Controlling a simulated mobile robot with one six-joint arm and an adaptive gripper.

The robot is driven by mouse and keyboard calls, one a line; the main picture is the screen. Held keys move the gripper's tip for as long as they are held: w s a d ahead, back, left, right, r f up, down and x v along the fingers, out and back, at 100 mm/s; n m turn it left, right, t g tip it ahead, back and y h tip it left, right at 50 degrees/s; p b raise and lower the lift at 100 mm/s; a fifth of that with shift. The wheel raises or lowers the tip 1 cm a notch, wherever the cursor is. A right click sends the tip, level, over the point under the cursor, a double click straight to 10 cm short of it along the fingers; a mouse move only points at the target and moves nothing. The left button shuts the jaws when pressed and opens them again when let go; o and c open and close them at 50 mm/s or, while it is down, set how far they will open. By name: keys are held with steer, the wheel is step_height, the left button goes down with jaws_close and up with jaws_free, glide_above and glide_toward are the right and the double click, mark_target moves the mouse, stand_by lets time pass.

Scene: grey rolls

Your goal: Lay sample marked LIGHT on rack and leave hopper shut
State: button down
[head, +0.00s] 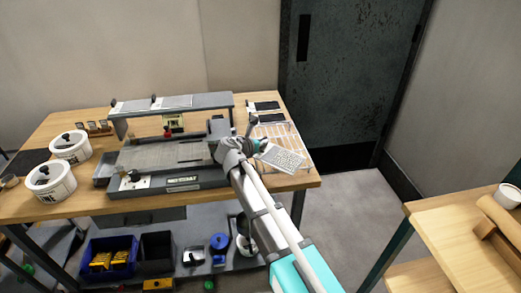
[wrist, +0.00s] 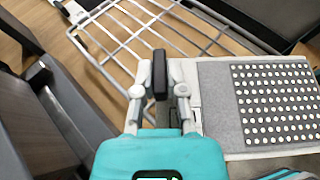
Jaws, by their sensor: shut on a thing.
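My gripper (head: 261,146) is at the right end of the bench, its jaws shut at the near edge of a pale grey sample with many light dots (head: 284,159). In the wrist view the jaws (wrist: 160,78) are close together, and the dotted sample (wrist: 272,105) extends to their right; the exact contact is hidden. The sample is at the front of the wire rack (head: 303,150), whose bars (wrist: 140,30) show beyond the jaws. I cannot tell whether it touches the bars. No LIGHT mark is readable. I cannot identify the hopper for sure.
A grey machine (head: 160,157) with a raised shelf (head: 210,101) fills the bench middle. Two dark-and-white cards (head: 264,106) lie behind the rack. White tubs (head: 50,184) stand left. Bins (head: 108,258) sit on the lower shelf. Another wooden table (head: 460,230) stands right, with clear floor between.

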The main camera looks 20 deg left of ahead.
steer(key=shift+w+a+f, duration=0.25)
steer(key=shift+f, duration=0.25)
steer(key=shift+f+b, duration=1.4)
steer(key=shift+b, duration=0.25)
steer(key=shift+f, duration=0.15)
steer(key=c, duration=0.7)
jaws_free()
steer(key=shift+r, duration=0.2)
steer(key=shift+s+r, duration=0.15)
steer(key=shift+s, duration=0.1)
steer(key=shift+p+v, duration=2.3)
steer(key=shift+v, duration=3.45)
